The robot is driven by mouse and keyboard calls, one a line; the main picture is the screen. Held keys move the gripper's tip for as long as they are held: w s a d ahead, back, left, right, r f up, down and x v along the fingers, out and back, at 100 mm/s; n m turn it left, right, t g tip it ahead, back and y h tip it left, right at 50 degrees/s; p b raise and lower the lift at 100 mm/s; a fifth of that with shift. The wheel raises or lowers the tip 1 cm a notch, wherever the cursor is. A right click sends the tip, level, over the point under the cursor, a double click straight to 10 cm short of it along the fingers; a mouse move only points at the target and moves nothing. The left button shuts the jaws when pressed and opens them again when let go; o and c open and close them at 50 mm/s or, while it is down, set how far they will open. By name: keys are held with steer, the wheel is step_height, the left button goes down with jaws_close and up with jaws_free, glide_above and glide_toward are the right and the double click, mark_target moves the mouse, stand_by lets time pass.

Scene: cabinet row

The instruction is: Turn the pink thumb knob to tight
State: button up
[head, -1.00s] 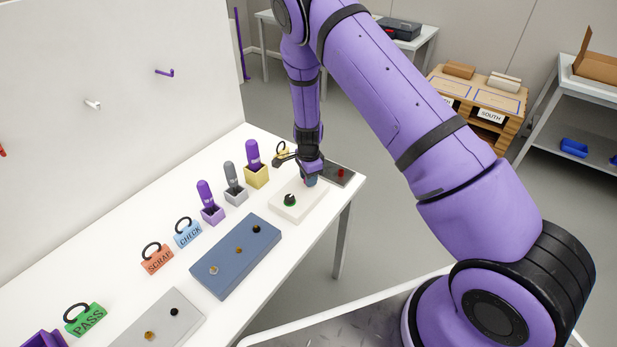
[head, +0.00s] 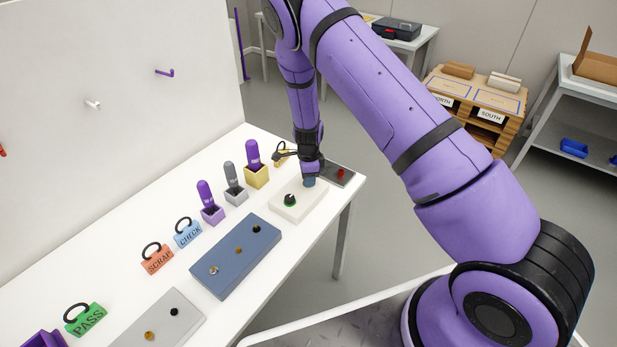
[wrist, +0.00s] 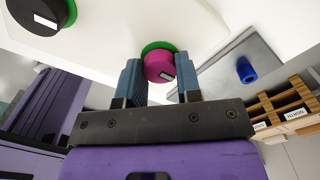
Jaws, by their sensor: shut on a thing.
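The pink thumb knob (wrist: 159,66) has a white mark on its face and a green ring (wrist: 152,48) behind it. It sits on a white panel (head: 284,210) near the far end of the table. My gripper (wrist: 160,83) is shut on the knob, with one blue-grey finger on each side of it. In the head view my gripper (head: 310,182) is over the panel and hides the knob. The white mark is tilted slightly in the wrist view. No wording for tight can be read.
A black knob (head: 289,200) with a green ring is on the same panel. A grey plate (head: 346,180) with a red knob (head: 341,173) lies just beyond. Purple, grey and yellow holders (head: 257,177) stand close by on the left. A blue panel (head: 237,255) lies nearer.

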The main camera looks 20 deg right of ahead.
steer(key=o, duration=0.9)
steer(key=shift+r, duration=0.1)
steer(key=shift+o, duration=0.2)
step_height(320, 180, up, 11)
steer(key=s+d+r+n+t+y, duration=0.1)
steer(key=s+r+n, duration=0.5)
steer(key=r, duration=0.8)
steer(key=s+d+r+n+t+y, duration=0.15)
steer(key=s+r+n, duration=0.4)
steer(key=r, duration=0.95)
steer(key=s+d+r+n+t+h, duration=0.1)
steer(key=s+r+n, duration=0.3)
steer(key=s, duration=0.9)
steer(key=s+d+r+n+t+h, duration=0.1)
steer(key=s+d+r+n, duration=0.2)
steer(key=s, duration=1)
step_height(320, 180, up, 3)
steer(key=shift+d+f+n+t, duration=0.1)
steer(key=shift+d+n+t, duration=0.2)
steer(key=shift+n, duration=0.45)
